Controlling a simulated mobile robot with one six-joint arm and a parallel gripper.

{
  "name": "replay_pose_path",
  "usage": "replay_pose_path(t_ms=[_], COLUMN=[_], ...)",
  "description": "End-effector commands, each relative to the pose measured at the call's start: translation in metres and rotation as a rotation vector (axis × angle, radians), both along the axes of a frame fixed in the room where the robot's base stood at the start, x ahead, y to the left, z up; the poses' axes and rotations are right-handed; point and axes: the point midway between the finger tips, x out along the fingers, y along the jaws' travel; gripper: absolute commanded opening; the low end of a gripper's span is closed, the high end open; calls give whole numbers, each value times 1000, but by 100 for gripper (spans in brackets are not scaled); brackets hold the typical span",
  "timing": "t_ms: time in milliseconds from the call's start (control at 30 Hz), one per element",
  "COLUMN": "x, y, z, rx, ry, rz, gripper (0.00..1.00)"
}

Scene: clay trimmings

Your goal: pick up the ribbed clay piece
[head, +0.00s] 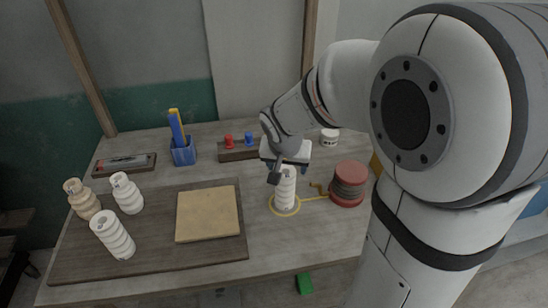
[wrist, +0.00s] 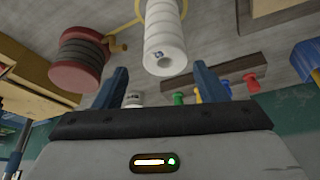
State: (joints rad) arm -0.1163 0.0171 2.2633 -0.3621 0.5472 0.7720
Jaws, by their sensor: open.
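A white ribbed clay piece (head: 285,190) stands upright inside a yellow ring (head: 271,205) on the table. My gripper (head: 289,171) is at its top and hides part of it in the head view. In the wrist view the ribbed piece (wrist: 163,35) shows its hollow end, lined up between my two open, empty fingers (wrist: 160,70). I cannot tell whether the fingers touch it. Another white ribbed piece (head: 113,235), a white bottle-like ribbed piece (head: 128,194) and a tan one (head: 82,200) stand at the left.
A red spool (head: 349,184) stands close right of the ring, joined by a yellow strand. A dark board (head: 150,262) carries a tan slab (head: 207,213). Behind are a blue holder (head: 183,154), a peg block (head: 237,152), a grey tray (head: 124,165) and a white jar (head: 329,137).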

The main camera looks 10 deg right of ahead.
Motion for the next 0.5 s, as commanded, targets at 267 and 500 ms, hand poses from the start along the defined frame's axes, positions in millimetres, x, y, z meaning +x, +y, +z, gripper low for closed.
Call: replay_pose_path(t_ms=[267,500], x=[14,23], y=[1,-3], z=[-22,-41], rx=[3,4], ry=[-5,-3], rz=[-14,-14], gripper=[79,79])
